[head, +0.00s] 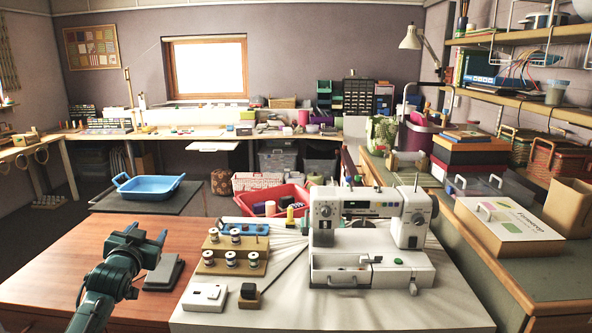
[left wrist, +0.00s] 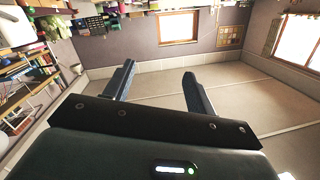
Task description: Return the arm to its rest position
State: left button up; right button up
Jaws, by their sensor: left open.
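My left gripper (head: 147,236) is raised over the brown wooden table at the lower left of the head view. Its two fingers are apart with nothing between them. My right gripper is in neither view.
A white sewing machine (head: 370,245) stands on a pale cloth-covered table, beside a wooden spool rack (head: 233,255). A red basket (head: 262,203) with spools is behind. A blue basket (head: 149,186) sits on a dark surface. A dark pedal (head: 164,272) lies near my gripper.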

pick_arm(q)
jog(key=s+d+f+m+g+h, duration=0.1)
jog(key=s+d+f, duration=0.35)
jog(key=f, duration=0.25)
jog(key=s+d+f+g+h, duration=0.1)
jog(key=s+d+f, duration=0.35)
jog(key=f, duration=0.25)
jog(key=s+d+f+g+h, duration=0.1)
jog(key=s+d+f, duration=0.2)
jog(key=s, duration=0.7)
jog(key=s+d+f+g+h, duration=0.1)
jog(key=s+d+f, duration=0.3)
jog(key=s, duration=0.6)
jog(key=s+d+f+g+h, duration=0.1)
jog(key=s+d+f, duration=0.3)
jog(key=s, duration=0.6)
jog(key=shift+d+f+g, duration=0.25)
jog(key=shift+d+g, duration=0.35)
jog(key=shift+g, duration=0.1)
jog(key=shift+s, duration=0.1)
